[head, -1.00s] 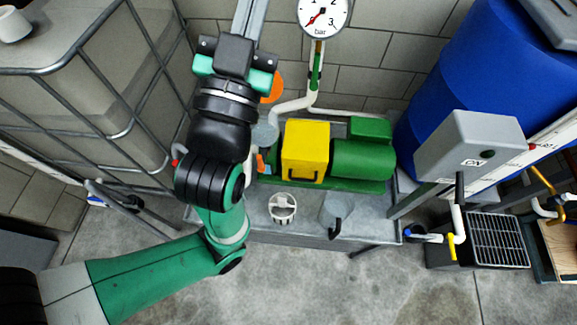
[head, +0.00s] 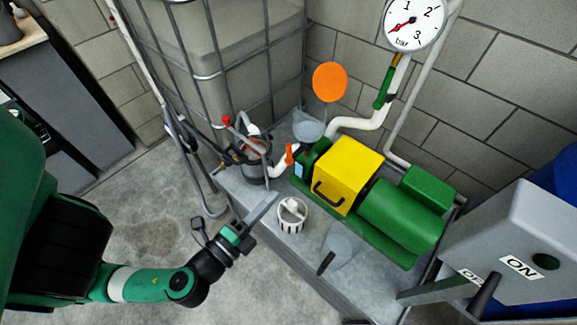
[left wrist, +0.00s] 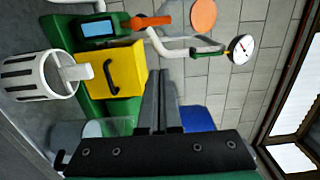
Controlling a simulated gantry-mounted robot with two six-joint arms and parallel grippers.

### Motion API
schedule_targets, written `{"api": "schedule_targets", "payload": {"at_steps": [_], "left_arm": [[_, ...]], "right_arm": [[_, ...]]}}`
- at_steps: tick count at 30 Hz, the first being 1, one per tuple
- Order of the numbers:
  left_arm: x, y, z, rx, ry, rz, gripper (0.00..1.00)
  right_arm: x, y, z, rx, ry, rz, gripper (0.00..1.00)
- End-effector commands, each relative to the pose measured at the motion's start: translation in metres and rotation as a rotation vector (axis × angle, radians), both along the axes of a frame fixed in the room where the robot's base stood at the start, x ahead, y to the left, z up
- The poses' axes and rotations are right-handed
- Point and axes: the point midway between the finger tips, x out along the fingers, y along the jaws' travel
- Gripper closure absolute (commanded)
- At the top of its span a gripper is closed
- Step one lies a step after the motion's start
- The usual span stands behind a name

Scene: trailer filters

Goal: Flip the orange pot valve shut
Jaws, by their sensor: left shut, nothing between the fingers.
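An orange lever handle (head: 289,155) stands on the white pipe between the dark filter pot (head: 253,165) and the green and yellow pump (head: 350,175). The orange handle also shows in the left wrist view (left wrist: 148,21), above the pump. My left gripper (head: 268,200) is in front of the pot, beside the white basket (head: 292,215), apart from the orange handle. Its long grey fingers are together and empty, and in the left wrist view the fingertips (left wrist: 157,73) point towards the yellow pump cover. My right gripper is not in view.
A red-tipped handle (head: 227,121) and hoses are around the pot. A clear cup (head: 309,125) and an orange disc (head: 330,82) are behind. A grey funnel (head: 337,252) lies on the tray's front. The caged tank (head: 220,60) stands at the back left.

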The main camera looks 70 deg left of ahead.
Motion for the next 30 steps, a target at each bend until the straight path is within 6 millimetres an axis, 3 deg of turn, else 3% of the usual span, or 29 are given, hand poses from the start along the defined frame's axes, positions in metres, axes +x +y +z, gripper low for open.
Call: {"api": "schedule_targets", "payload": {"at_steps": [10, 17, 30], "left_arm": [[0.003, 0.001, 0.001, -0.005, -0.002, 0.004, 1.0], [0.018, 0.012, 0.001, -0.006, -0.002, 0.01, 1.0], [0.087, 0.059, 0.006, -0.005, -0.004, 0.008, 1.0]], "right_arm": [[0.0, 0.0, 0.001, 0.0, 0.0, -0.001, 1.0], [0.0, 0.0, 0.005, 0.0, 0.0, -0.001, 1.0], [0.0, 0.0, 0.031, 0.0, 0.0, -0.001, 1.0]]}}
